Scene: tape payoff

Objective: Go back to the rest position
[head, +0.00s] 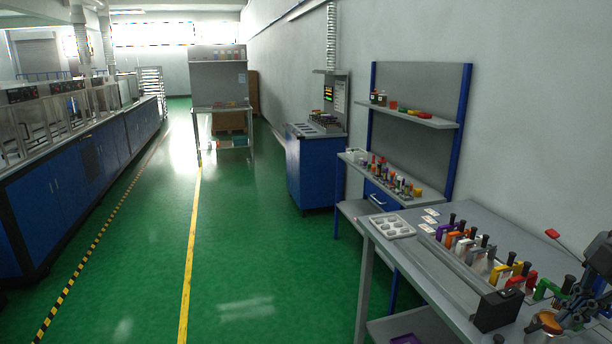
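My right gripper (575,312) shows at the lower right edge, dark grey and partly cut off by the frame. It is over the right end of the near grey workbench (462,222), close to a round copper-coloured piece (546,322). I cannot tell whether its fingers are open or touching that piece. My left gripper is not in view.
The bench carries a rail (450,267) with several coloured handled tools, a black block (497,310) and a white tray (392,226). A shelved bench (415,118) and a blue cabinet (318,170) stand beyond. The green floor (240,250) is clear.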

